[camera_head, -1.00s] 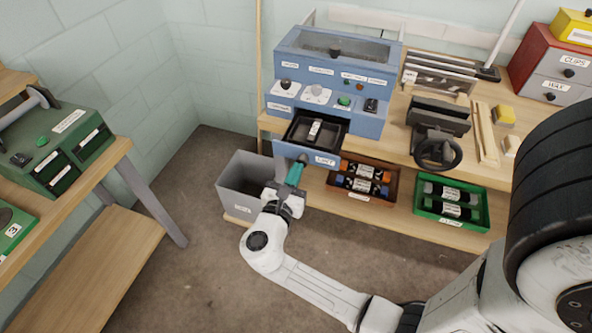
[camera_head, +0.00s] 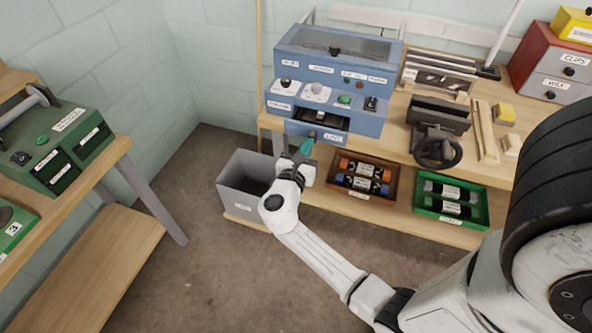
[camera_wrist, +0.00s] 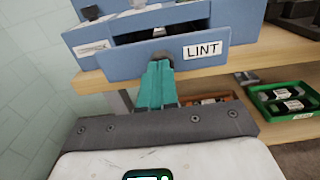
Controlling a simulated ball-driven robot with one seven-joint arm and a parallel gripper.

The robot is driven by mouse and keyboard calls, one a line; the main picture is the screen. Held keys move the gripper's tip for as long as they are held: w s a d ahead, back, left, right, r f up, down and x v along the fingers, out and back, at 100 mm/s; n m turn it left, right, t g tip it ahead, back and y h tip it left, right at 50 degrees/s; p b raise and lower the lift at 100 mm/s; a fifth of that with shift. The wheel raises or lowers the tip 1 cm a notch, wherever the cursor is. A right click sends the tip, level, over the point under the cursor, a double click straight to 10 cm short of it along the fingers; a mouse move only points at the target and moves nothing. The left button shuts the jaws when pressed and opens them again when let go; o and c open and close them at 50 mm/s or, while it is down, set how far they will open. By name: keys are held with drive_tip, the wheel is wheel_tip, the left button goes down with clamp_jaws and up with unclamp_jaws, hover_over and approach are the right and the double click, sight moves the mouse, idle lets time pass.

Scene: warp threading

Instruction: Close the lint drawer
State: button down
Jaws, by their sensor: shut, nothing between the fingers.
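The lint drawer (camera_head: 332,137) is a blue-fronted drawer with a "LINT" label, low in the blue machine (camera_head: 318,68) on the bench. My gripper (camera_head: 308,142) has teal fingers, shut and empty. In the wrist view the fingertips (camera_wrist: 159,68) are at the drawer front, left of the label, at a round grey knob. Whether they touch it is hard to tell.
A brown crate (camera_head: 388,198) and a green crate (camera_head: 480,214) sit on the lower shelf. A vise (camera_head: 437,130) stands on the bench to the right. The floor in front is clear.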

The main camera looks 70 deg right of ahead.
sight(314, 131)
drive_tip(key=d+b, duration=0.1)
drive_tip(key=d, duration=0.5)
drive_tip(key=shift+w, duration=0.2)
drive_tip(key=shift+d, duration=0.1)
drive_tip(key=shift+w+r, duration=0.1)
drive_tip(key=shift+r, duration=0.05)
